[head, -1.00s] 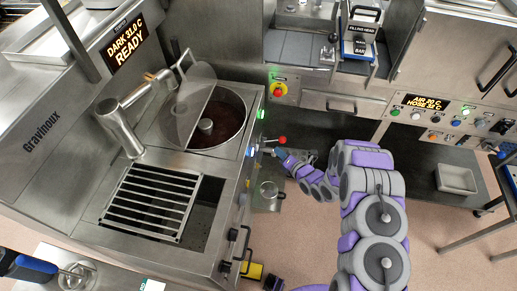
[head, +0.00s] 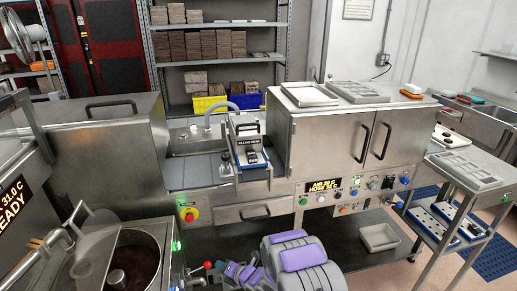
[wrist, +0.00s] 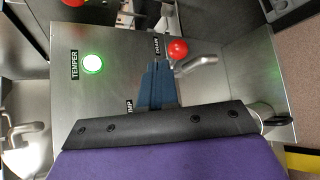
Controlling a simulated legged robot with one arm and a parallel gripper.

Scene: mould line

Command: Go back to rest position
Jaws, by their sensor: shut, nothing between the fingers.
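My gripper (wrist: 160,68) shows in the wrist view as blue fingers held together and empty. It is in front of a steel machine panel, near a red knob (wrist: 178,49) on a lever and a green lit button (wrist: 93,65) labelled TEMPER. Whether the fingertips touch the panel I cannot tell. In the head view my purple and grey arm is low in the middle, reaching left towards the red knob (head: 208,265) beside the chocolate tank (head: 133,262). The fingertips are hard to make out there.
A steel cabinet (head: 340,140) stands behind my arm, with the filling head (head: 247,140) left of it. A grey tray (head: 380,238) lies on the low shelf. A steel cart (head: 465,172) stands at right. Stocked shelves (head: 215,22) are at the back.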

